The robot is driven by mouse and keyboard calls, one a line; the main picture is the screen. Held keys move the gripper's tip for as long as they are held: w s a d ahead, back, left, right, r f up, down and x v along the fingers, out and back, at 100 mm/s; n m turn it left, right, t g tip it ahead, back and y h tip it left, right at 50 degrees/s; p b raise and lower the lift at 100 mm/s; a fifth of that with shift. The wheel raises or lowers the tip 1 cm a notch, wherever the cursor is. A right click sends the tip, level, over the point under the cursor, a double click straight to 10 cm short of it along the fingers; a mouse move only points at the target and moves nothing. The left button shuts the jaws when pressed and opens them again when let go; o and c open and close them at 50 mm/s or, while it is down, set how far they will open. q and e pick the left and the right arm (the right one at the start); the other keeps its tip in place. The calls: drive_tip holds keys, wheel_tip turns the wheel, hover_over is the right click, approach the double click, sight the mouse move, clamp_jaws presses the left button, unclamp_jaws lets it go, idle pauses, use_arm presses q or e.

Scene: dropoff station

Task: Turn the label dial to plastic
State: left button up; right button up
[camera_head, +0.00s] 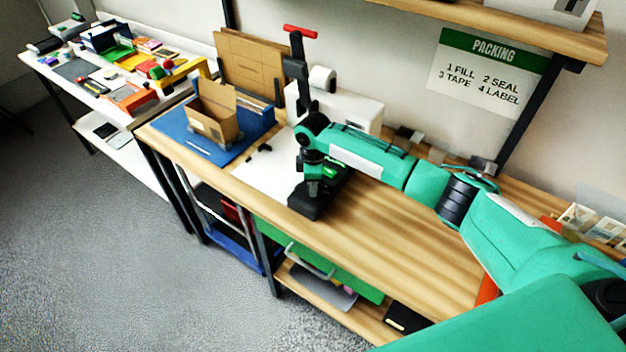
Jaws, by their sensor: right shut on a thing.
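My right gripper (313,188) points straight down at a low black device (309,208) near the front edge of the wooden bench. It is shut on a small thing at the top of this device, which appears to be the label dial. The fingers hide most of it, so I cannot read its setting or any plastic mark. My green right arm reaches in from the right, over the bench. My left gripper is not in view.
A black post with a red handle (300,31) rises behind my wrist, close to it. A white box (365,112) stands behind. Left are an open carton (213,122) and a blue mat (180,137). The bench (400,245) is clear in front of my arm.

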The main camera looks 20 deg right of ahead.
drive_tip(key=shift+r+n, duration=0.1)
drive_tip(key=shift+n, duration=0.9)
drive_tip(key=o, duration=1)
drive_tip(key=shift+c, duration=0.2)
wheel_tip(320, 180, up, 14)
drive_tip(key=b, duration=0.3)
